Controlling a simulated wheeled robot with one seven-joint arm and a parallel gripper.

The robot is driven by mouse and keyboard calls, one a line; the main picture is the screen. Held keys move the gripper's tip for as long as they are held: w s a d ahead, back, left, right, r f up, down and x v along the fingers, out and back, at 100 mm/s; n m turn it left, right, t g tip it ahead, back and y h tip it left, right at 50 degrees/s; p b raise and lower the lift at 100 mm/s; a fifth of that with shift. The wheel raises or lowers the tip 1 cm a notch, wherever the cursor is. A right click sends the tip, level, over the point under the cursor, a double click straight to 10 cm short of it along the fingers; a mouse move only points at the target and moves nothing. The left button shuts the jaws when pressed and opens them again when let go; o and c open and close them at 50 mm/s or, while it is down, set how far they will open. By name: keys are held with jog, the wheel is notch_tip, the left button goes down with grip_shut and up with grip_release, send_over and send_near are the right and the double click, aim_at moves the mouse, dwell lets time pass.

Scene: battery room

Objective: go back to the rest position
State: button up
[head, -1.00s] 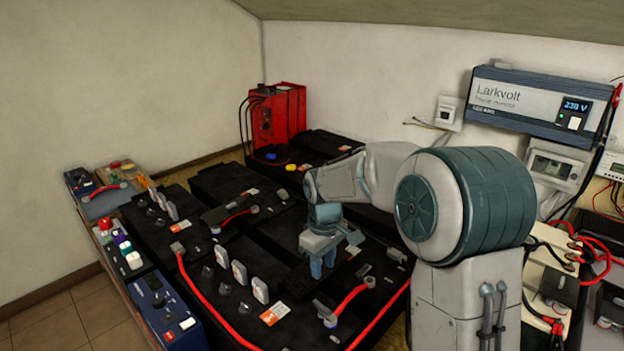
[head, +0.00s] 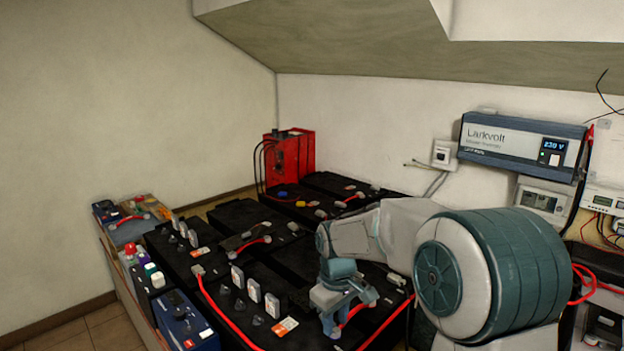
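My gripper (head: 329,327) hangs at the end of my arm, pointing down over the front part of the black battery bank (head: 262,322). Its fingers are small in the head view and seen at an angle, so I cannot tell whether they are open or shut. I see no object clearly held in it. Red cables and an orange-and-white label lie on the batteries close to its left. My arm hides part of the batteries behind it.
A red box (head: 290,156) stands at the back corner. A Larkvolt inverter (head: 522,146) hangs on the right wall above a grey meter box (head: 543,200). A blue battery (head: 183,322) stands at the front left. Tiled floor (head: 60,338) shows free at lower left.

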jog(key=s+d+r+m+t+p, duration=0.1)
jog(key=s+d+r+m, duration=0.2)
jog(key=s, duration=0.4)
jog(key=s+d+r+m+p, duration=0.1)
jog(key=s+d+r+m, duration=0.2)
jog(key=s, duration=0.5)
jog(key=s+d+r+m+t+p, duration=0.1)
jog(key=s+d+r+m, duration=0.1)
jog(key=s+d, duration=0.2)
jog(key=s, duration=0.3)
jog(key=shift+s+r+m+t+p, duration=0.15)
jog(key=shift+r+m+t+p, duration=0.15)
jog(key=shift+r+m+p, duration=0.1)
dwell(0.5)
